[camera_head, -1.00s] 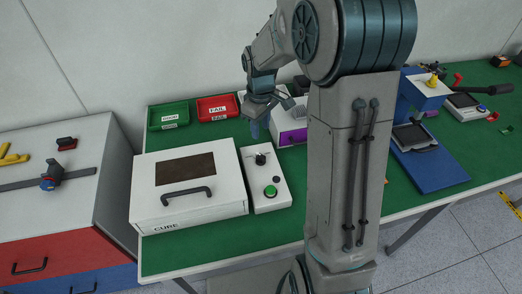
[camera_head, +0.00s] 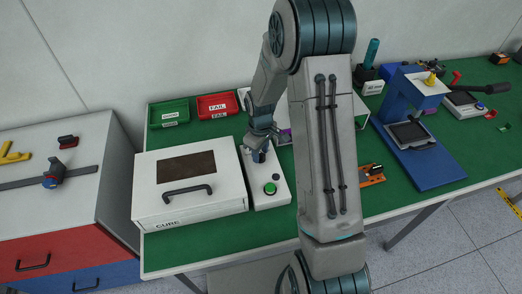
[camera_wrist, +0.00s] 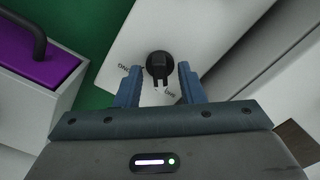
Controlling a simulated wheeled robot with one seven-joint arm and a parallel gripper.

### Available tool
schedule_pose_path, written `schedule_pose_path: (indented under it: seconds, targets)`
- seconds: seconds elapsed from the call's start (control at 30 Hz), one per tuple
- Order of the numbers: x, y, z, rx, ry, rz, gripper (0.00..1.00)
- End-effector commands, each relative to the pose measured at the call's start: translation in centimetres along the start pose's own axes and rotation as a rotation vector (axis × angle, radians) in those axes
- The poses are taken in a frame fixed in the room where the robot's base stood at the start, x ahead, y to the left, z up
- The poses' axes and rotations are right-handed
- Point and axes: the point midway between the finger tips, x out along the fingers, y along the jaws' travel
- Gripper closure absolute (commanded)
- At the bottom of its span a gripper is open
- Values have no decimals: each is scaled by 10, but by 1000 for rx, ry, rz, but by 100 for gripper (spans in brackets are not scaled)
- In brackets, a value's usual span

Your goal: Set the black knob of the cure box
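The cure box (camera_head: 188,199) is a white box with a dark window, a black handle and the label CURE. Its white control panel (camera_head: 268,200) stands against its right side, with a green button (camera_head: 270,188) and a small dark button. The black knob (camera_wrist: 160,65) shows in the wrist view on the white panel, with lettering on both sides of it. My gripper (camera_wrist: 158,75) is open, its two blue fingers on either side of the knob with gaps to it. In the head view my gripper (camera_head: 259,156) hides the knob.
Green (camera_head: 169,114) and red (camera_head: 217,105) labelled bins stand behind the cure box. A white and purple box (camera_wrist: 45,65) is close beside the panel. A blue press (camera_head: 420,150) stands to the right.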

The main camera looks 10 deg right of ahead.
Motion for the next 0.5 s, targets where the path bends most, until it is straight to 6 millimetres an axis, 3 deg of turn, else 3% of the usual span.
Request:
schedule_pose_path:
  seconds: [0.07, 0.2, 0.5]
  targets:
    - [0, 0, 0, 0, 0, 0, 65]
    - [0, 0, 0, 0, 0, 0, 100]
    - [0, 0, 0, 13, 0, 1, 100]
